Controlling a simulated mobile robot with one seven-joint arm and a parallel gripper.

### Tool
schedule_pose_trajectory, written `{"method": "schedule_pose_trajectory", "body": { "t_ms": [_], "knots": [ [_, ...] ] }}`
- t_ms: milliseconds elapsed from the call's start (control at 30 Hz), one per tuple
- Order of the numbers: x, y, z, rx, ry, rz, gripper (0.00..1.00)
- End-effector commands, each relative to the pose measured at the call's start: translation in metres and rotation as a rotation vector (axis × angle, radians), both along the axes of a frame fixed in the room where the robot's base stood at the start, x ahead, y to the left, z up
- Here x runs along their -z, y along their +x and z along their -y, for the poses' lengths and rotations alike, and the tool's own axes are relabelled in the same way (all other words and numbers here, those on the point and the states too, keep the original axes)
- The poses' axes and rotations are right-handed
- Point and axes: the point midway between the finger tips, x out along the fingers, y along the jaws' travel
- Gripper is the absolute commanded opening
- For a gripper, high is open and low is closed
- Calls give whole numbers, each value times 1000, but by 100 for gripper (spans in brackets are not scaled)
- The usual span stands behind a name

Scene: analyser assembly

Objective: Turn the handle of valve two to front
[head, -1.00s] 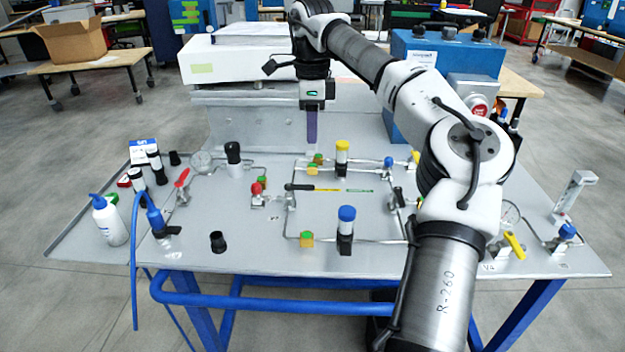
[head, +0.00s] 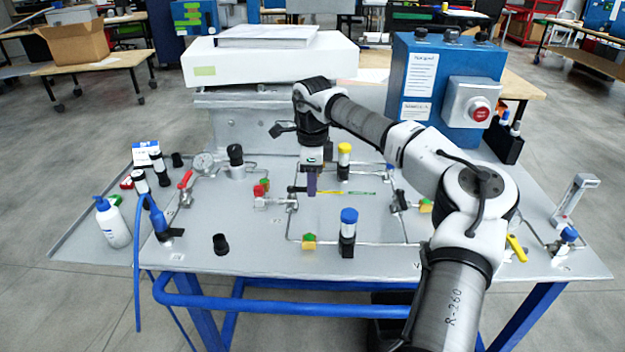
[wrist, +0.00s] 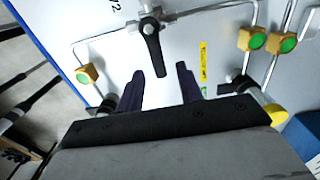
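The black lever handle of a valve (wrist: 152,42) points down toward my gripper (wrist: 159,70) in the wrist view. A partly visible label with a 2 is printed on the panel beside it. The two dark purple fingers are apart, one on each side of the lever's free end, with gaps showing on both sides. In the head view my gripper (head: 311,184) hangs low over the panel, just right of the valve body, and hides much of the lever (head: 296,189).
A yellow label strip (wrist: 203,60) lies right of the fingers. Pipes with green-and-orange fittings (wrist: 256,40) run nearby. A yellow-capped cylinder (head: 344,150) stands behind my gripper, and a blue-capped cylinder (head: 348,225) stands in front to the right.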

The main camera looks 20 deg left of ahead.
Motion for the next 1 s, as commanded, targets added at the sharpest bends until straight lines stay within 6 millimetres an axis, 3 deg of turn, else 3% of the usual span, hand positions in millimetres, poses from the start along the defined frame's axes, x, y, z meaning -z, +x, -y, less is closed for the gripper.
{"method": "schedule_pose_trajectory", "body": {
  "t_ms": [333, 600, 1000],
  "knots": [
    [4, 0, 0, 0, -1, 0, 36],
    [4, 0, 0, 0, -1, 0, 1],
    [4, -2, 1, 45, -1, 0, 0]
  ]
}}
